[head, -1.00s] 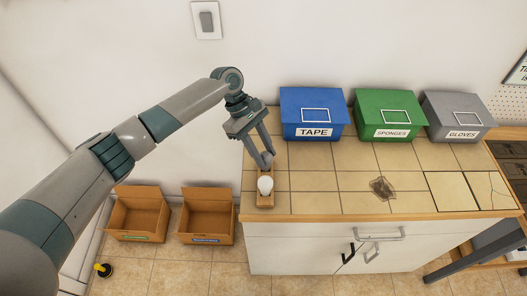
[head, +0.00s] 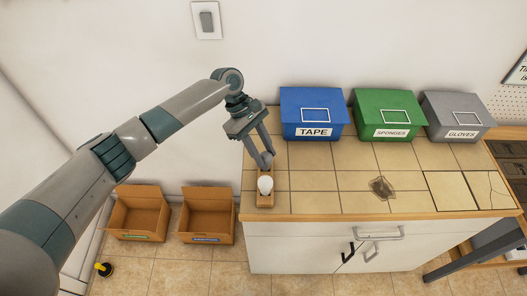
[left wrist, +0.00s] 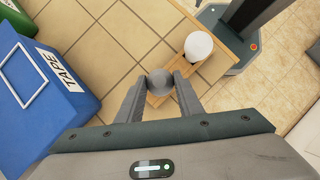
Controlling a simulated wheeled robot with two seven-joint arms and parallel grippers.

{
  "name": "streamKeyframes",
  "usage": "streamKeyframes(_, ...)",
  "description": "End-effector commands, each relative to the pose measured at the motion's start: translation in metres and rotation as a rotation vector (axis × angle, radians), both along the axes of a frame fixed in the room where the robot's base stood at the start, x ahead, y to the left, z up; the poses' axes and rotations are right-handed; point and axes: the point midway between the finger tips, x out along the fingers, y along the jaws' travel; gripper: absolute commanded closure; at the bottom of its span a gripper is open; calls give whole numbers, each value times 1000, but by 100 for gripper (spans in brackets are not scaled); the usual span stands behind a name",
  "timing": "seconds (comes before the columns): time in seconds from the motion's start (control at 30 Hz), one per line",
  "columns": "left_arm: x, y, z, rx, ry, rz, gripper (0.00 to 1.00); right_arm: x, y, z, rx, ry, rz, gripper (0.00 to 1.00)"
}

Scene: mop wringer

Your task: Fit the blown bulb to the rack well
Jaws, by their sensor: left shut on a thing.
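My left gripper (head: 268,163) points down over the left end of the tiled worktop, at the far end of a small wooden rack (head: 265,201). In the left wrist view its fingers are shut on a dark grey round bulb (left wrist: 159,81), the blown one. Wood of the rack shows right beside and under this bulb. The rack well is hidden, so I cannot tell whether the bulb is seated in it or just above. A white bulb (head: 265,185) stands at the rack's near end and also shows in the left wrist view (left wrist: 198,45). My right gripper is out of view.
A blue TAPE bin (head: 313,114), a green SPONGES bin (head: 388,114) and a grey GLOVES bin (head: 457,116) stand along the back. A dark patch (head: 382,188) marks the tiles. Two open cardboard boxes (head: 140,212) are on the floor at left.

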Motion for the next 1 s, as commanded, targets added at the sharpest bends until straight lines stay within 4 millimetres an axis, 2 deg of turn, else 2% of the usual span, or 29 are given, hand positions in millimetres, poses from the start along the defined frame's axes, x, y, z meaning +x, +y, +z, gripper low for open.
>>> streamKeyframes(0.23, 0, 0, -1, 0, 0, 0, 88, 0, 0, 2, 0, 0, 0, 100)
streamKeyframes(0.27, 0, 0, -1, 0, 0, 0, 65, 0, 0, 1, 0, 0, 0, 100)
streamKeyframes(0.33, 0, 0, -2, 0, 0, 0, 48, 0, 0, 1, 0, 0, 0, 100)
streamKeyframes(0.37, 0, 0, -1, 0, 0, 0, 45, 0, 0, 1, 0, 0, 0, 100)
streamKeyframes(0.77, 1, 1, 1, 1, -1, 0, 45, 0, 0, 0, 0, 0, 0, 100)
streamKeyframes(1.0, 8, 10, 18, 0, -3, 0, 45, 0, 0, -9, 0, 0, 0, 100)
